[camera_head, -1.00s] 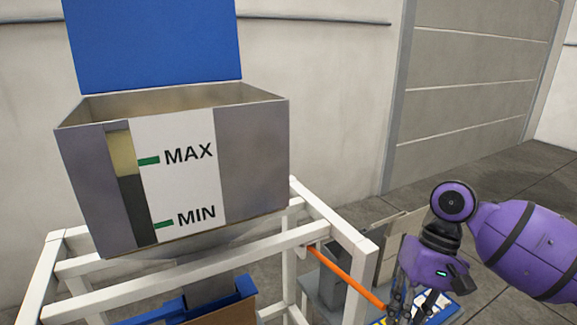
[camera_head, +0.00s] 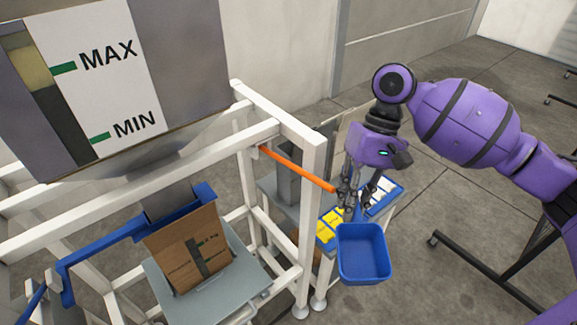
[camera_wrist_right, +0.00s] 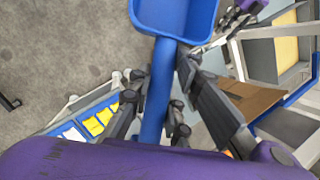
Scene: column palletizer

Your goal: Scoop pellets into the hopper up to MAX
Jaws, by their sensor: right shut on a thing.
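The grey hopper (camera_head: 195,62) stands at upper left in the head view, with a white label (camera_head: 100,65) marked MAX and MIN. Its sight window (camera_head: 35,75) is pale above and dark below; the boundary is a little below the MAX mark. My right gripper (camera_head: 357,205) is shut on the handle of a blue scoop (camera_head: 362,252), right of the white frame. The scoop looks empty. The handle (camera_wrist_right: 158,90) runs between the fingers in the right wrist view. A purple and dark part at that view's top, perhaps my left gripper (camera_wrist_right: 228,20), is too small to read.
A white frame (camera_head: 309,200) supports the hopper; an orange bar (camera_head: 298,168) projects from it near my right gripper. A cardboard box (camera_head: 185,250) sits on a grey platform (camera_head: 240,285) below. Blue trays with yellow and white items (camera_head: 332,225) lie behind the scoop.

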